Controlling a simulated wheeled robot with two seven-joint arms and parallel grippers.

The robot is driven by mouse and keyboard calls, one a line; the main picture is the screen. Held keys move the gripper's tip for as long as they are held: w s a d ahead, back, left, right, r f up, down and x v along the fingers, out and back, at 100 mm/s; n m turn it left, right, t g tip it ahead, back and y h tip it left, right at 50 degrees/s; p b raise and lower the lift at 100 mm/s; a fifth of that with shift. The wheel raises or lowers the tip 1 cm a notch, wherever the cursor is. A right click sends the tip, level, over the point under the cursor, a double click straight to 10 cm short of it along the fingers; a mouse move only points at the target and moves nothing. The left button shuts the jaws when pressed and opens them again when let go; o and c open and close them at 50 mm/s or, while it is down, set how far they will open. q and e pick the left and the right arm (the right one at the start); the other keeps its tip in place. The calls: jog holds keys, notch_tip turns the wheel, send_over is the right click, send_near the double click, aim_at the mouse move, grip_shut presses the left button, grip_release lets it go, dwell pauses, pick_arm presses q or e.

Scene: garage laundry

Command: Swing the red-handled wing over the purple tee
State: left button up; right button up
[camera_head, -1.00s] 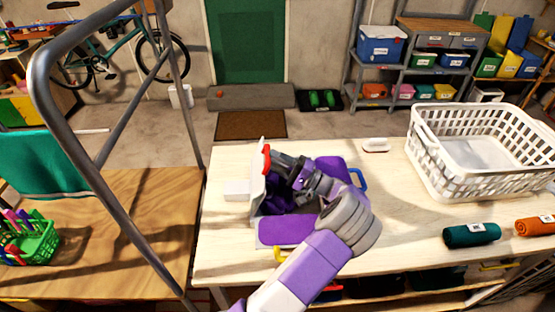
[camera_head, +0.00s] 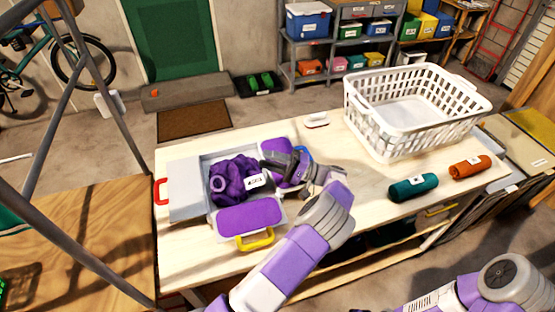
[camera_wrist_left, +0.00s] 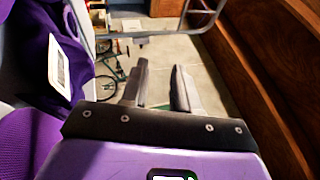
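The purple tee (camera_head: 226,180) lies bunched in the middle of the folding board, with a white tag on its right side. The red-handled wing (camera_head: 187,188) is a grey panel folded outward on the left, its red handle (camera_head: 161,191) at the outer edge. My left gripper (camera_head: 272,157) is above the board's right side, just right of the tee and apart from the red handle. In the left wrist view its two fingers (camera_wrist_left: 160,88) stand apart with nothing between them; purple cloth (camera_wrist_left: 85,55) shows at the left. My right gripper is out of view; only part of that arm shows.
The purple front wing (camera_head: 248,215) has a yellow handle (camera_head: 256,242); the right wing (camera_head: 276,149) has a blue handle (camera_head: 304,154). A white basket (camera_head: 416,115), teal roll (camera_head: 413,187) and orange roll (camera_head: 470,167) are to the right. A metal frame (camera_head: 100,120) stands left.

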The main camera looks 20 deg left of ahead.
pick_arm(q)
jog(key=shift+w+d, duration=0.2)
jog(key=shift+d, duration=0.35)
jog(key=shift+w+d, duration=0.2)
jog(key=shift+d, duration=0.3)
